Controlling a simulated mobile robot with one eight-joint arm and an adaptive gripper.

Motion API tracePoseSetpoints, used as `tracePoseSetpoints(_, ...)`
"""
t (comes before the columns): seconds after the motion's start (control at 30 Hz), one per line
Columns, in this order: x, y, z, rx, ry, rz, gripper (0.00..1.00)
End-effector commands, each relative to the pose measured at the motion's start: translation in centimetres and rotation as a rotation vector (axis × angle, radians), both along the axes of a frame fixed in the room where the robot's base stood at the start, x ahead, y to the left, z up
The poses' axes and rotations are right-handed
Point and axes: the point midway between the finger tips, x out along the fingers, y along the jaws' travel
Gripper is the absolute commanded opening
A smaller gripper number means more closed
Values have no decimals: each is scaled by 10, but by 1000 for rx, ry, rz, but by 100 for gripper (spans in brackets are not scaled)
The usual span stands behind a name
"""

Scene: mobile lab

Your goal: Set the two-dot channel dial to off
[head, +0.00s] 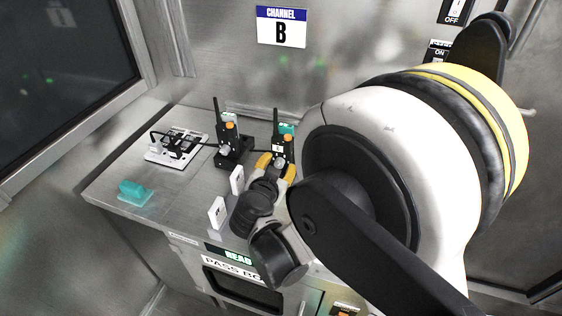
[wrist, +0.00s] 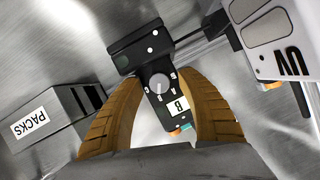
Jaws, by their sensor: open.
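A black handheld radio (head: 280,143) with an antenna stands at the back of the bench. In the wrist view the radio (wrist: 177,122) carries a white "B" label and a round grey dial (wrist: 160,83) with a pale pointer line. Small marks surround the dial; the setting is too small to read surely. Two white dots show on the black block (wrist: 134,50) at the radio's end. My gripper (head: 276,160) is open, its yellow fingers on either side of the dial in the wrist view (wrist: 159,80). I cannot tell whether they touch it.
A second radio (head: 232,148) stands just left. A white board with black parts (head: 176,146) and a teal block (head: 134,192) lie farther left. A "PACKS" box (wrist: 50,125) and a "UV" unit (wrist: 275,40) flank the wrist view. A "CHANNEL B" sign (head: 283,26) hangs behind.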

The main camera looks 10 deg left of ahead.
Motion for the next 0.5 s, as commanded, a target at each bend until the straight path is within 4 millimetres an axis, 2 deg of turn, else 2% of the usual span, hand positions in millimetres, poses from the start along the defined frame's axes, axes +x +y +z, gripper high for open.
tracePoseSetpoints(0.2,0,0,0,0,0,0,45)
tracePoseSetpoints(0.23,0,0,0,0,0,0,41)
tracePoseSetpoints(0.37,0,0,0,0,0,0,1)
tracePoseSetpoints(0.5,0,0,0,0,0,0,0)
